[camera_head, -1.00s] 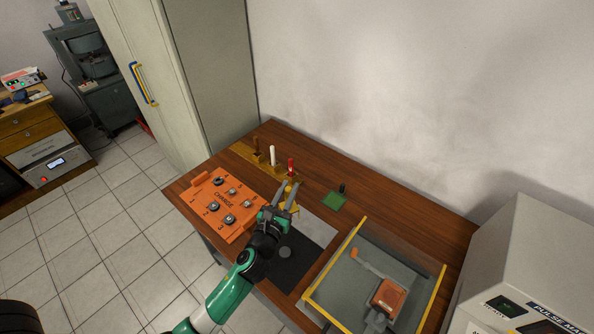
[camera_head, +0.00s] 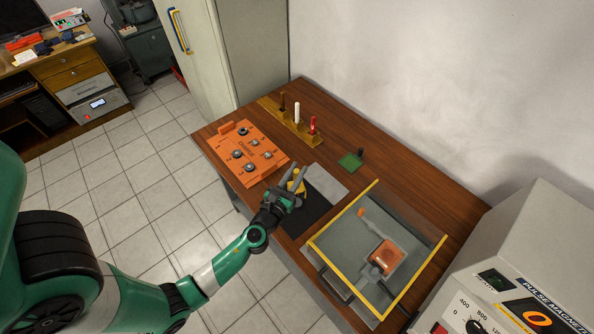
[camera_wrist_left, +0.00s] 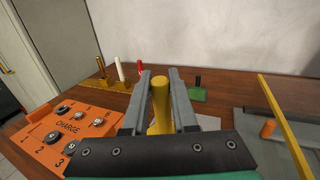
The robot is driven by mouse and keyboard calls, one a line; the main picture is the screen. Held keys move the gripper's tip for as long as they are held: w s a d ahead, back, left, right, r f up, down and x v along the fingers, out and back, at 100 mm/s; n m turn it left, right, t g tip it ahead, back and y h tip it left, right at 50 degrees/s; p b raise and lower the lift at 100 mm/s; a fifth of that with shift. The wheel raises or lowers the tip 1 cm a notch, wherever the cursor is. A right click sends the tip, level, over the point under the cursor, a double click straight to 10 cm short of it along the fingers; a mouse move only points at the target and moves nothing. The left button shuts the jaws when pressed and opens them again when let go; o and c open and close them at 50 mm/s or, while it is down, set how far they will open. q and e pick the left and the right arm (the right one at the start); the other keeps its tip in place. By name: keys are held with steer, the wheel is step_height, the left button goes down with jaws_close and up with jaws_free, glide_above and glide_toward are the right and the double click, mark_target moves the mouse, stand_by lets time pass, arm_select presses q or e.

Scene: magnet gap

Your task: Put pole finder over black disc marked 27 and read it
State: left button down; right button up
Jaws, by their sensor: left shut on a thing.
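My left gripper (camera_head: 297,177) is shut on a yellow upright piece (camera_head: 298,187), which may be the pole finder. In the left wrist view the yellow piece (camera_wrist_left: 161,108) stands between the two grey fingers. The gripper is at the left end of a dark mat (camera_head: 314,207), beside the orange board. The orange CHARGE board (camera_head: 222,152) carries several dark round pieces, and its numbered spots also show in the left wrist view. I cannot read a 27 on any disc. My wrist hides part of the mat. My right gripper is not in view.
A rack with brown, white (camera_head: 297,113) and red (camera_head: 313,125) sticks stands at the back. A green pad (camera_head: 350,161) with a dark post is right of it. A yellow-edged clear cover (camera_head: 345,209) surrounds an orange fixture (camera_head: 384,256). The pulse magnetizer (camera_head: 525,300) is at right.

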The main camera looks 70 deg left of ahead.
arm_select(q)
steer(key=shift+f+b, duration=2.35)
steer(key=shift+f, duration=0.25)
stand_by(0.3)
step_height(320, 180, up, 6)
steer(key=p, duration=0.6)
steer(key=shift+r, duration=0.1)
